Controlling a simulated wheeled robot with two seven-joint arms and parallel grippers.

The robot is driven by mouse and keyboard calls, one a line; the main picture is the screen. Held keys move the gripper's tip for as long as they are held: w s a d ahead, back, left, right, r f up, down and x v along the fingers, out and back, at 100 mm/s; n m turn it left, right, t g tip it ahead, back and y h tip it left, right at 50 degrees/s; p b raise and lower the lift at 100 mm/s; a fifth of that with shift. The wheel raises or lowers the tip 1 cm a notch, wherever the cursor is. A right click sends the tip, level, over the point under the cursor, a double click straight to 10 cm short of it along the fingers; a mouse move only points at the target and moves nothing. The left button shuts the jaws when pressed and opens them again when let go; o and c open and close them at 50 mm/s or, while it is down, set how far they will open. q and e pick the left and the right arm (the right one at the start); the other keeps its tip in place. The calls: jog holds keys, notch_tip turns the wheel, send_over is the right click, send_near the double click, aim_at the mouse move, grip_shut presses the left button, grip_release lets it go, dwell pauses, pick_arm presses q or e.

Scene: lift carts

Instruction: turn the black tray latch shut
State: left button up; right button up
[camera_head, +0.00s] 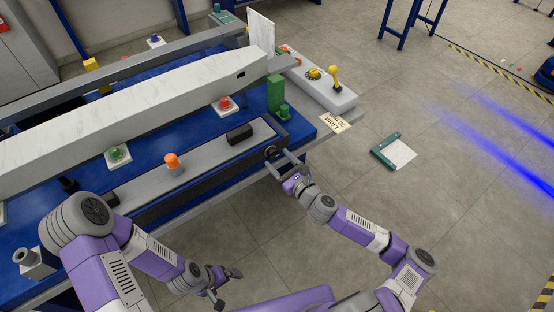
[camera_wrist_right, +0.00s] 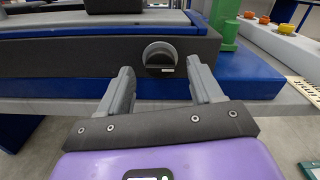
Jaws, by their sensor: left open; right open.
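The black tray latch (camera_head: 271,152) is a round knob on the front face of the long black-edged tray (camera_head: 215,160), near its right end. In the right wrist view the latch (camera_wrist_right: 160,58) shows as a dark disc with a lighter upper part and a small white label. My right gripper (camera_head: 281,164) is open and empty in front of it. In the wrist view its two fingers (camera_wrist_right: 161,78) stand to the left and right of the latch, seemingly short of it. My left gripper (camera_head: 227,287) is open and empty, low over the floor in front of the bench.
On the tray are an orange-topped knob (camera_head: 173,163) and a black block (camera_head: 239,134). A green post (camera_head: 275,95) stands just behind the latch end. A control box (camera_head: 320,84) with yellow controls is at the right.

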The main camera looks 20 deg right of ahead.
jog(key=shift+x, duration=0.9)
jog(key=shift+c, duration=0.3)
jog(key=c, duration=1)
